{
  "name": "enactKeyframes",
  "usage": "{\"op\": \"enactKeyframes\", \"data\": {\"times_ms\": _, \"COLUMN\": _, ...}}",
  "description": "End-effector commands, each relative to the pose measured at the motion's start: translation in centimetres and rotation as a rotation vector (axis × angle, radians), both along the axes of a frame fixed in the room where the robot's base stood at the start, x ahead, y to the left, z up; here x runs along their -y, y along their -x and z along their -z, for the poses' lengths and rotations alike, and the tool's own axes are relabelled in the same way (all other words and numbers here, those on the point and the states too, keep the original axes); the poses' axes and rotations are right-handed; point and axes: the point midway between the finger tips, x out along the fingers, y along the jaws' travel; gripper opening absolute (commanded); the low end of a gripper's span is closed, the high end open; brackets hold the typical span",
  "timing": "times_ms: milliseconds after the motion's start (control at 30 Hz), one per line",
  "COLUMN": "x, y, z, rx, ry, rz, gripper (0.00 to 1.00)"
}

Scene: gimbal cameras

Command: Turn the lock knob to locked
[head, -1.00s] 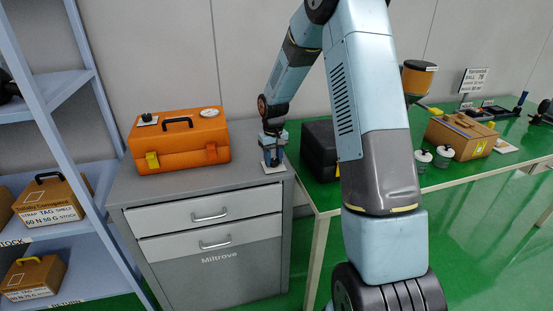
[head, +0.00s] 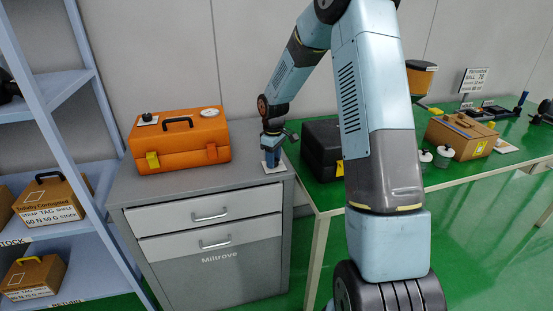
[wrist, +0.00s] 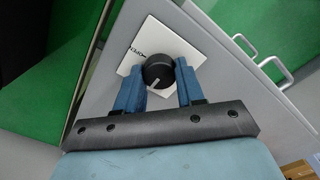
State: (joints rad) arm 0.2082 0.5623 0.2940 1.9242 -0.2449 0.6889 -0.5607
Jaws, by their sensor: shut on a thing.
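The lock knob (wrist: 158,72) is round and black with a pale pointer line, which points to the lower left in the wrist view. It sits on a white plate (wrist: 146,40) with dark lettering that looks like "OPEN"; other lettering is hidden. The plate also shows in the head view (head: 274,168), on the right front corner of the cabinet top. My gripper (wrist: 159,70) points down at the plate, with one blue finger on each side of the knob, shut on it. In the head view my gripper (head: 271,156) hides the knob.
The grey cabinet (head: 215,255) has two white drawers with handles. An orange case (head: 185,155) stands on its top to the left. A black case (head: 320,150) stands close to the right, on the green bench (head: 435,180). A blue shelf (head: 50,135) is at far left.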

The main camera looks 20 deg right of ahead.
Motion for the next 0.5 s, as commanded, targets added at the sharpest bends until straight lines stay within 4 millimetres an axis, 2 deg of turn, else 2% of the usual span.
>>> {"op": "enactKeyframes", "data": {"times_ms": 433, "x": 0.27, "y": 0.37, "z": 0.30, "rx": -0.011, "ry": 0.003, "rz": -0.006, "gripper": 0.07}}
{"op": "enactKeyframes", "data": {"times_ms": 467, "x": 0.27, "y": 0.37, "z": 0.30, "rx": -0.011, "ry": 0.003, "rz": -0.006, "gripper": 0.40}}
{"op": "enactKeyframes", "data": {"times_ms": 500, "x": 0.27, "y": 0.37, "z": 0.29, "rx": -0.011, "ry": 0.003, "rz": -0.006, "gripper": 0.43}}
